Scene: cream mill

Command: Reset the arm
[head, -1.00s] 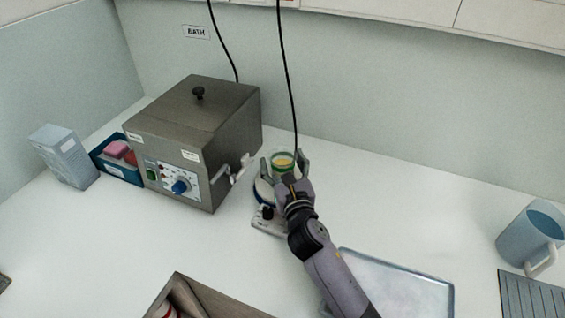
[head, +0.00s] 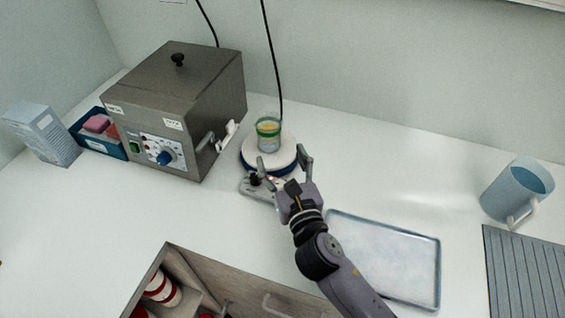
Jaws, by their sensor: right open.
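My right gripper (head: 281,166) is open and empty, low in front of a round white-topped device (head: 283,158) with a blue band and a grey base. A glass beaker (head: 268,132) with a green band and yellowish contents stands upright on the white top. The fingers are on the near side of the beaker, apart from it. My right arm reaches in from the bottom right. My left gripper is not in view.
A grey metal bath (head: 175,105) with a lid stands at left. Beside it are a blue bin (head: 110,147) with sponges and a pale box (head: 42,135). A metal tray (head: 385,265), a blue jug (head: 515,192) and a ribbed mat (head: 525,270) are at right. An open-topped wooden compartment (head: 215,285) is in front.

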